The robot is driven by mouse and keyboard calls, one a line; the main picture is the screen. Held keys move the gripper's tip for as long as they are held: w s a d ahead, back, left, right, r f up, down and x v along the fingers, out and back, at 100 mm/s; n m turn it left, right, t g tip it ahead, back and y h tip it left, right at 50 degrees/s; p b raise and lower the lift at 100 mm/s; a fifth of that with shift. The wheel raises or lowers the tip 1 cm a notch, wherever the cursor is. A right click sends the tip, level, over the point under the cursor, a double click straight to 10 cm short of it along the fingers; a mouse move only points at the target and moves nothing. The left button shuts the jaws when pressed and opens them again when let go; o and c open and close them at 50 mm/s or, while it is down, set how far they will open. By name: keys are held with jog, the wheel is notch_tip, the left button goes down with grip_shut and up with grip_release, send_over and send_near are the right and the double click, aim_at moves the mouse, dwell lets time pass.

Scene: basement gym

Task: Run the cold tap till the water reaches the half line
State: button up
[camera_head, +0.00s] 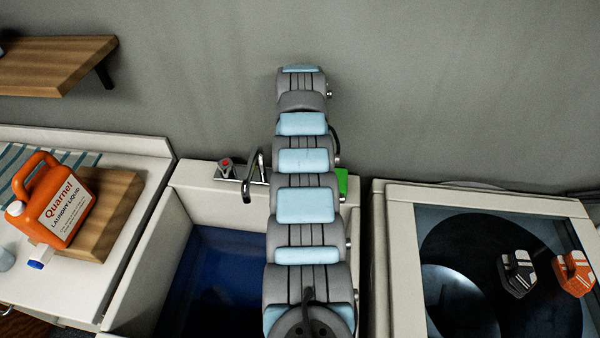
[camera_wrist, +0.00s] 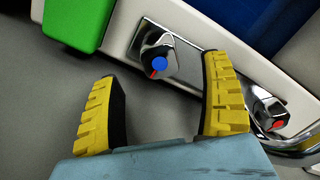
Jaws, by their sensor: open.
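The cold tap knob (camera_wrist: 158,65), chrome with a blue cap and a red mark, is in the upper middle of the wrist view. My gripper (camera_wrist: 160,70) is open, its two yellow-padded fingers apart, one on either side of the knob in the picture; I cannot tell whether they touch it. In the head view my arm hides the cold knob and my gripper. The sink (camera_head: 160,250) holds dark blue, seemingly water. No half line can be made out. The spout (camera_head: 252,172) shows no clear stream.
The red-capped hot knob (camera_head: 226,165) sits left of the spout, also in the wrist view (camera_wrist: 278,122). A green block (camera_head: 341,183) lies on the sink ledge.

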notch_tip(320, 180, down, 6)
jog(key=shift+r+b, duration=0.1)
jog(key=shift+b, duration=0.75)
jog(key=c, duration=1.2)
